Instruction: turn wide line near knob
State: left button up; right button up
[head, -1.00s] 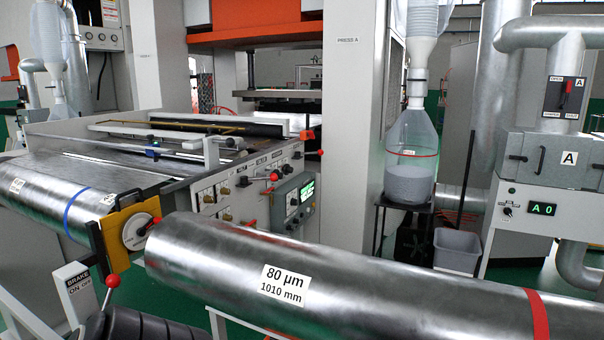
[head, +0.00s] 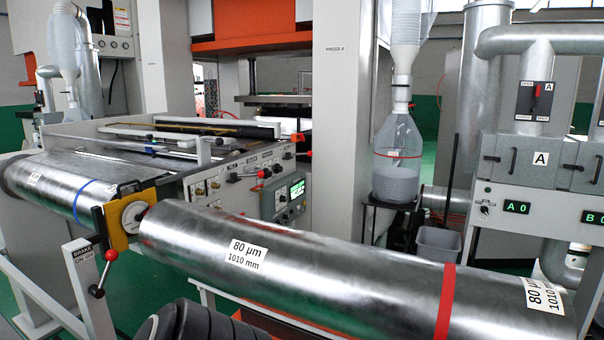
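The control panel (head: 245,183) on the side of the foil machine carries several small brass knobs, among them one at its left end (head: 199,188). A dark knob (head: 233,178) and a red-tipped control (head: 263,173) sit further right. The panel labels are too small to read, so I cannot tell which knob is the wide line near one. A lit green display (head: 297,188) is at the panel's right. The large foil roll (head: 340,268) marked 80 µm, 1010 mm lies in front, below the panel.
A brake lever with a red ball (head: 111,255) and a yellow bracket (head: 116,222) stand at the roll's left end. A grey bin (head: 437,248) and a bottle of pellets (head: 397,160) are behind the roll. A cabinet with display A0 (head: 516,207) is at right.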

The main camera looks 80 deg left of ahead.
aim_at(277, 168)
jog(key=i+l+z, duration=0.45)
jog(key=i+l, duration=0.15)
jog(key=i+l+z, duration=0.5)
jog(key=i, duration=0.2)
jog(key=i+u, duration=0.35)
jog(key=i+l+u, duration=0.3)
jog(key=i, duration=0.25)
jog(key=i+j+u, duration=0.1)
jog(key=i+u, duration=0.4)
jog(key=u, duration=0.15)
jog(key=i+u, duration=0.35)
jog(key=i+j+u, duration=0.1)
jog(key=i+u, duration=0.95)
jog(key=i, duration=0.3)
jog(key=i+l+u, duration=0.25)
jog(key=i, duration=0.3)
jog(key=i+j+u, duration=0.15)
jog(key=i+u, duration=0.75)
jog(key=i+j+u, duration=0.1)
jog(key=i+u, duration=0.65)
jog(key=u, duration=0.15)
